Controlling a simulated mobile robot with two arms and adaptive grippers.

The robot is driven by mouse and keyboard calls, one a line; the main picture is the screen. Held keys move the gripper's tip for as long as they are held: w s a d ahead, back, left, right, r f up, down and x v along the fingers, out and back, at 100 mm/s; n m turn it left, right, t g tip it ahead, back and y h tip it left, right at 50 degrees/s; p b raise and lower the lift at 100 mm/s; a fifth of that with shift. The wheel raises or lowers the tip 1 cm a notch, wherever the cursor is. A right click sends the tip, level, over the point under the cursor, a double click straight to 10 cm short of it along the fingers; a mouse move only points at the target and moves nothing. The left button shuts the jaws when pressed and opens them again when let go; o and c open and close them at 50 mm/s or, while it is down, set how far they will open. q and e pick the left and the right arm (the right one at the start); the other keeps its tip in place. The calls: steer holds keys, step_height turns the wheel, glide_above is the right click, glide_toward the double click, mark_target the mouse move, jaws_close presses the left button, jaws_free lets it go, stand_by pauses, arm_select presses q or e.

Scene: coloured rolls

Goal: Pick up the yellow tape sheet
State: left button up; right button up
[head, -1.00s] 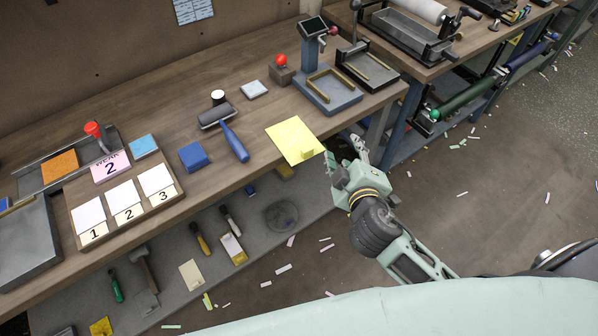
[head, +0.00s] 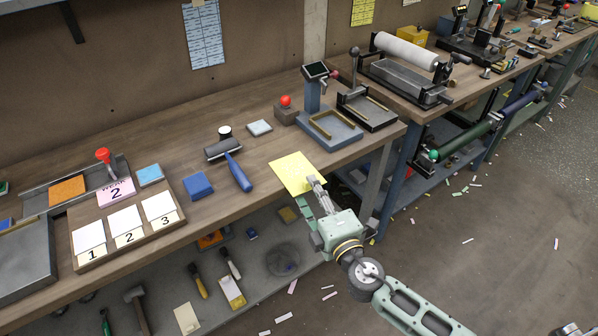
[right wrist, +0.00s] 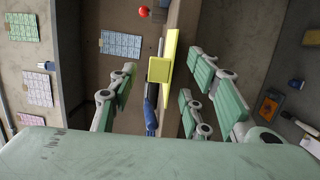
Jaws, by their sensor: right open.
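The yellow tape sheet (head: 290,170) lies flat on the wooden workbench (head: 262,155) at its front edge, with a corner by the edge. My right gripper (head: 312,196) is open at that edge, its fingers reaching up to the sheet's near side. In the right wrist view the sheet (right wrist: 171,50) shows nearly edge-on, with a yellow tab (right wrist: 159,69) facing the camera. There the sheet and tab lie between the spread fingers of the right gripper (right wrist: 160,80); no grip on them shows. My left gripper is not in view.
A blue-handled roller (head: 236,172) and a blue block (head: 197,185) lie left of the sheet. A blue-grey stand with a tray (head: 330,140) is behind it to the right. A lower shelf (head: 290,240) with tools runs under the bench. The floor at right has paper scraps.

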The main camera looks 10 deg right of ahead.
steer(key=shift+w, duration=0.5)
steer(key=c, duration=0.4)
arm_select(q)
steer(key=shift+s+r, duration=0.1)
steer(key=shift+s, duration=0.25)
arm_select(e)
steer(key=c, duration=0.6)
steer(key=shift+o, duration=0.2)
